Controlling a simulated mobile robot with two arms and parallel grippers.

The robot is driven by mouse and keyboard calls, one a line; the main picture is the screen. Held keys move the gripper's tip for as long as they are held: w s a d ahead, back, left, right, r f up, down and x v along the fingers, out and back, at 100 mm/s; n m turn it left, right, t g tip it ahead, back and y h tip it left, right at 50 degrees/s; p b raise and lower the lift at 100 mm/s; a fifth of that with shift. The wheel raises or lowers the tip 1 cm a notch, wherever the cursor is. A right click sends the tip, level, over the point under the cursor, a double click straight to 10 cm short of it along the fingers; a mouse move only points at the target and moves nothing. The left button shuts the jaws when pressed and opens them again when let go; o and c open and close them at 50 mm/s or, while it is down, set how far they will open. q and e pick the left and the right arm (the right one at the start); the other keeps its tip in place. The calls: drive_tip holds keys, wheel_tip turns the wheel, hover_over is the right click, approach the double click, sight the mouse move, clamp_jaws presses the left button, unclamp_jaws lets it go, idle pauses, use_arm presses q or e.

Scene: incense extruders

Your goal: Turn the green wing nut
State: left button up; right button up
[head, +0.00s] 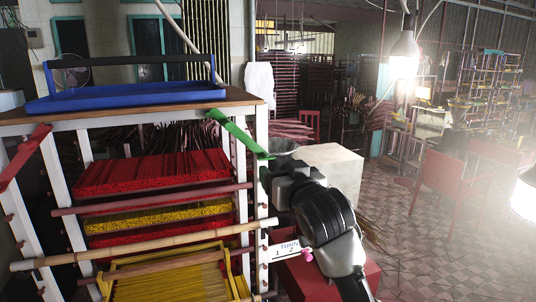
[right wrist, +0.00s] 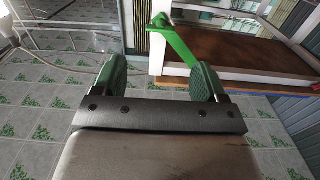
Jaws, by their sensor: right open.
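The green wing nut (head: 240,134) is a long green bar at the top right post of the rack, tilted down to the right in the head view. It also shows in the right wrist view (right wrist: 176,42), beyond my fingers, in front of a white post. My right gripper (head: 270,172) is just below the bar's lower end in the head view. In the right wrist view my right gripper (right wrist: 160,80) is open, with the bar's lower end near the right finger; whether they touch I cannot tell. Nothing is seen held. My left gripper is not in view.
The white rack (head: 262,190) holds red and yellow incense bundles (head: 150,172). A blue tray (head: 130,95) with a handle stands on its wooden top (head: 70,119). A red bar (head: 25,155) is at the left post. A white block (head: 335,170) stands behind my right arm. Tiled floor (head: 430,245) is open at right.

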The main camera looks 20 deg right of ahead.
sight(268, 158)
drive_tip(key=w+p, duration=0.1)
drive_tip(key=w, duration=0.3)
drive_tip(key=w+p, duration=0.2)
drive_tip(key=w, duration=0.2)
drive_tip(key=shift+w+a+p, duration=0.2)
drive_tip(key=shift+w+p, duration=0.05)
drive_tip(key=shift+p, duration=0.05)
drive_tip(key=shift+w, duration=0.55)
drive_tip(key=shift+f, duration=0.1)
drive_tip(key=shift+c, duration=0.4)
drive_tip(key=c, duration=0.8)
drive_tip(key=shift+c, duration=0.2)
